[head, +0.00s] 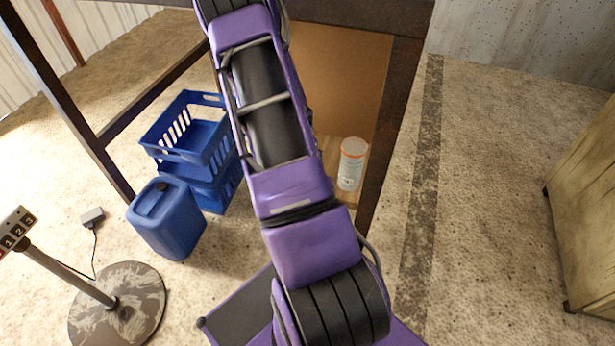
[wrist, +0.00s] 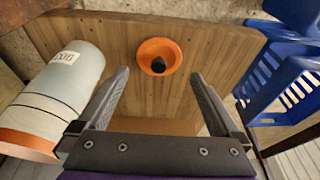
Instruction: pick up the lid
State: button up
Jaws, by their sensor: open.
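In the wrist view, a small round orange lid (wrist: 145,48) with a dark knob in its middle lies on a wooden board (wrist: 95,28). My gripper (wrist: 159,76) is open, with one finger to each side of the lid's line in the picture. Nothing is between the fingers, and the lid shows just beyond the tips. I cannot tell how far above it the tips are. In the head view my arm hides the lid and the gripper.
A white canister with an orange end (head: 351,165) stands beside my arm; it also shows close to the left finger in the wrist view (wrist: 62,85). Blue crates (head: 185,130) and a blue jerrycan (head: 168,220) stand left. Dark rack posts (head: 392,120) frame the space.

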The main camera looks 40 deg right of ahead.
jog(key=shift+d+b+x, duration=0.1)
jog(key=shift+b+x, duration=0.2)
jog(key=shift+x, duration=1.2)
jog(key=shift+d+b+x, duration=0.15)
jog(key=shift+b+x, duration=0.1)
jog(key=shift+x, duration=1.2)
jog(key=shift+r, duration=0.15)
jog(key=c, duration=0.9)
